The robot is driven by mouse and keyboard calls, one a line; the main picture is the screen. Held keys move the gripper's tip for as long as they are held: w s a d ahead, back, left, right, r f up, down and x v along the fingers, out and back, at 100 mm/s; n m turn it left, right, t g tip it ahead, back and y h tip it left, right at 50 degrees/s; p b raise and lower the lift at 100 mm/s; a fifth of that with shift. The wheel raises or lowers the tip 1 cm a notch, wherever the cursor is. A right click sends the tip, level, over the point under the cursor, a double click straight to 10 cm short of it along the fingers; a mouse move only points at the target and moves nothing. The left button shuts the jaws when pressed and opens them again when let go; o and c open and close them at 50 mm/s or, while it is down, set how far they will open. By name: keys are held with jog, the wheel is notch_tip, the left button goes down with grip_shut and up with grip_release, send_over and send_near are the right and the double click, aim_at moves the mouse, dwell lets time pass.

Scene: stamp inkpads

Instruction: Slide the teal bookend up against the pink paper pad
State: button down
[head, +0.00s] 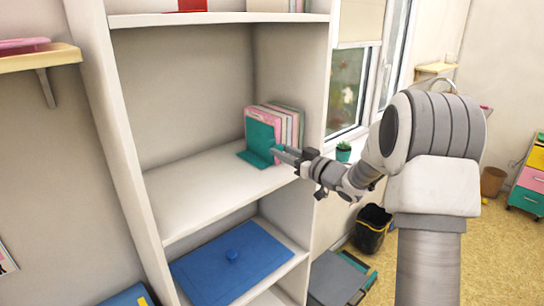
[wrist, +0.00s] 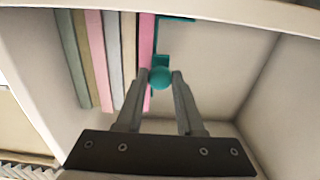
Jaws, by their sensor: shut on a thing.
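The teal bookend (head: 261,136) stands upright on the middle shelf at the left end of a row of pads. In the wrist view, part of the bookend (wrist: 177,18) shows at the top. The pink paper pad (head: 260,111) is the nearest of the row, right beside the bookend's upright plate; it also shows in the wrist view (wrist: 147,38). I cannot tell whether they touch. My gripper (head: 278,150) is shut on the bookend's round teal knob (wrist: 160,78), which sits between the fingertips. The gripper partly hides the bookend's lower part in the head view.
Several pads or books (wrist: 84,50) stand beyond the pink pad, towards the shelf's right side wall (head: 305,85). The middle shelf (head: 200,195) is bare to the left. A blue lidded box (head: 230,262) lies on the shelf below. A window and sill are at the right.

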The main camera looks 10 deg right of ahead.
jog(key=shift+w+d, duration=0.15)
jog(key=shift+d, duration=0.05)
jog(key=c, duration=0.5)
grip_release()
jog(key=shift+c, duration=0.2)
jog(key=b+v, duration=0.2)
jog(key=v, duration=1.5)
jog(key=shift+b, duration=0.4)
jog(key=shift+d+r, duration=0.1)
